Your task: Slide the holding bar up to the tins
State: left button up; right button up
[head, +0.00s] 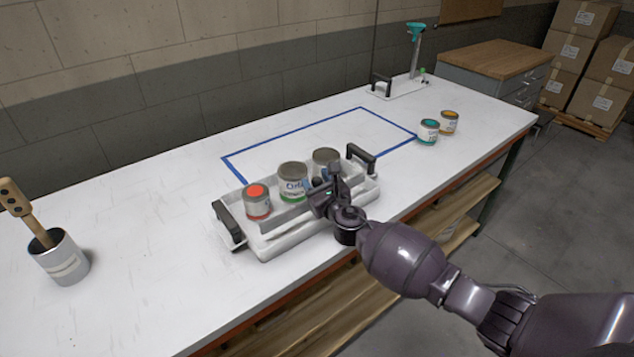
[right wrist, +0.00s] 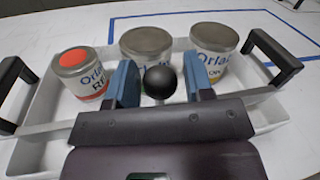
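A white tray (head: 285,245) with black end handles holds three tins in a row: a red-topped tin (head: 257,203), a larger green-banded tin (head: 293,183) and a grey-lidded tin (head: 326,160). The holding bar (right wrist: 45,130) is a pale strip running along the tray on the near side of the tins. A gap shows between it and the red-topped tin. A black ball knob (right wrist: 160,82) stands at the bar's middle. My right gripper (right wrist: 160,85) is open, its blue fingers on either side of the knob, apparently not touching it. My left gripper is out of view.
A blue taped rectangle (head: 228,159) lies empty behind the tray. A teal tin (head: 428,132) and an orange-topped tin (head: 448,122) stand to the right. A metal can with a wooden-handled tool (head: 62,260) stands at left. A dispenser stand (head: 415,60) is at the back.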

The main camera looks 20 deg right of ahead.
aim_at(304, 171)
grip_shut()
jog(key=w, duration=0.1)
jog(key=w+a+b, duration=0.1)
jog(key=w, duration=0.2)
jog(key=shift+w+a+f+b, duration=0.1)
jog(key=shift+w+a+b, duration=0.15)
jog(key=shift+a+b, duration=0.05)
jog(key=shift+w+a, duration=0.1)
jog(key=shift+w, duration=0.25)
jog(key=shift+o, duration=0.9)
grip_release()
jog(key=shift+o, duration=0.4)
